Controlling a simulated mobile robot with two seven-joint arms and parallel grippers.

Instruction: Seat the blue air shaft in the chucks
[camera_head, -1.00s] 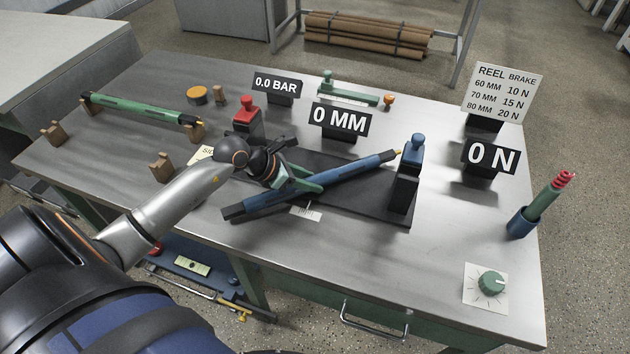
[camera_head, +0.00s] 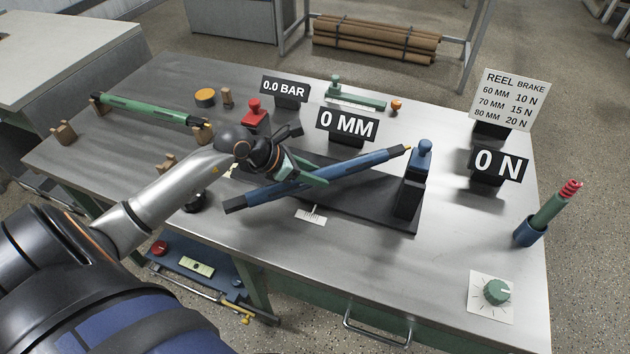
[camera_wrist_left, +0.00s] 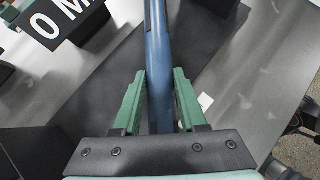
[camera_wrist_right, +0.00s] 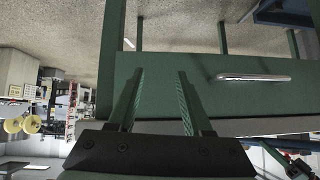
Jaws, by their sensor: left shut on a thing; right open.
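The blue air shaft (camera_head: 345,168) slants over the dark base plate, its yellow-tipped end up at the right near the blue-topped chuck (camera_head: 413,175) and its black end low at the left. My left gripper (camera_head: 318,178) is shut on the blue air shaft around its middle; the left wrist view shows the shaft (camera_wrist_left: 158,70) between the green fingers (camera_wrist_left: 158,105). The red-topped chuck (camera_head: 255,117) stands at the back left, partly hidden by my left arm. The shaft is apart from the red-topped chuck. My right gripper (camera_wrist_right: 160,95) is open and empty, facing the green table front.
A green shaft (camera_head: 150,109) lies on wooden rests at the left. Signs reading 0.0 BAR (camera_head: 285,90), 0 MM (camera_head: 347,125) and 0 N (camera_head: 497,165) stand around the plate. A green dial (camera_head: 497,290) and a blue holder (camera_head: 528,231) are at the right.

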